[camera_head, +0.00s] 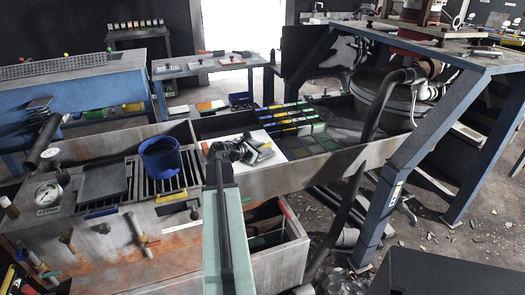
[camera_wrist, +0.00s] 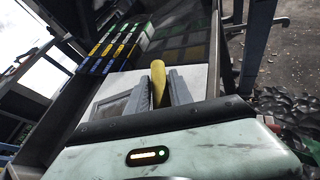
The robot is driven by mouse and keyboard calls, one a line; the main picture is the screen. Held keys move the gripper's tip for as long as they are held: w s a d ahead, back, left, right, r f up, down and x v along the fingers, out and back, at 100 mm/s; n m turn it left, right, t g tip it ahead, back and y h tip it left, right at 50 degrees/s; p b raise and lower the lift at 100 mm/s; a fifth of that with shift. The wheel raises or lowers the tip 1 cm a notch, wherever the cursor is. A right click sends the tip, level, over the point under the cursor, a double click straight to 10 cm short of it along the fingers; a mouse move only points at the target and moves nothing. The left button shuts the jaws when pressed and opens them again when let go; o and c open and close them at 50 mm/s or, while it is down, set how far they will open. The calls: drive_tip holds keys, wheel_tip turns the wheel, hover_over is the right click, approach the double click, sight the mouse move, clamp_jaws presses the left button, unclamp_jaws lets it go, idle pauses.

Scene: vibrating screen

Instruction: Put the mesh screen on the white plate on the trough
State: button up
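The white plate (camera_head: 294,147) lies on the trough (camera_head: 345,163), and it also shows in the wrist view (camera_wrist: 122,82). A grey framed mesh screen (camera_head: 262,154) is over the plate; the wrist view shows its panel (camera_wrist: 111,103) left of the fingers. My gripper (camera_head: 238,147) is low over the plate's left part. In the wrist view, my gripper's fingers (camera_wrist: 160,92) are either side of a yellow strip (camera_wrist: 158,80), which fills the gap and looks like the screen's edge. The join between strip and panel is hidden, and I cannot tell whether the screen touches the plate.
A blue bucket (camera_head: 162,158) sits on the bench to the left. A blue slanted frame leg (camera_head: 392,195) stands at the right. Rubble lies on the floor there.

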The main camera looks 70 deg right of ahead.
drive_tip(key=shift+o, duration=0.5)
drive_tip(key=shift+r, duration=0.1)
drive_tip(key=shift+a+r+p, duration=0.2)
drive_tip(key=shift+p, duration=0.1)
drive_tip(key=p+v, duration=0.4)
drive_tip(key=v, duration=0.7)
drive_tip(key=shift+w+a, duration=0.15)
drive_tip(key=shift+a, duration=0.15)
